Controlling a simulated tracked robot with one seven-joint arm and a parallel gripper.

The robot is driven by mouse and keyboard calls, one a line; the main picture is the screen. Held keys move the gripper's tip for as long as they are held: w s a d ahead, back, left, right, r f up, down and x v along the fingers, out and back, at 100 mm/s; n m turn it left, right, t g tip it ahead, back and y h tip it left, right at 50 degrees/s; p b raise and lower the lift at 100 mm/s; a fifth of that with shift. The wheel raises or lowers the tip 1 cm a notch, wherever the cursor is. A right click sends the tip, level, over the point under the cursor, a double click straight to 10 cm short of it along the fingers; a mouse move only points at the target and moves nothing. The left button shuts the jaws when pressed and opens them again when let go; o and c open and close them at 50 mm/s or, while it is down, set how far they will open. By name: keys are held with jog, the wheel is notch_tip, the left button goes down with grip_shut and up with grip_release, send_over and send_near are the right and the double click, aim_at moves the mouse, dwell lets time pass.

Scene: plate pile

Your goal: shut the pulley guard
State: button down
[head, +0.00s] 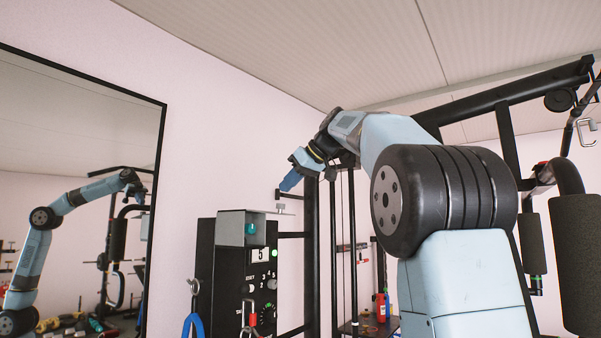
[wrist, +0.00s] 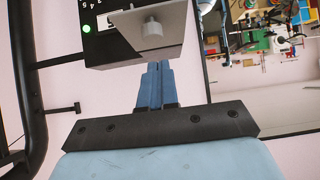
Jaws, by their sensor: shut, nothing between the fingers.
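The grey plate with a knob, which looks like the pulley guard (head: 264,211), stands out nearly level from the top of a grey box on the black panel, so it looks open. A teal part (head: 250,228) shows beneath it. In the wrist view the guard (wrist: 178,42) shows its outer face with its grey knob (wrist: 152,28). My gripper (head: 289,182) is shut and empty, above and a little right of the guard in the head view.
The black panel (head: 230,275) carries a display, dials and a green light. A blue strap (head: 193,324) hangs at its left. Black gym frame bars (head: 312,250) stand close on the right. A large mirror (head: 85,140) is on the left wall and reflects my arm.

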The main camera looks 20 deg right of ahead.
jog(key=shift+f, duration=1.55)
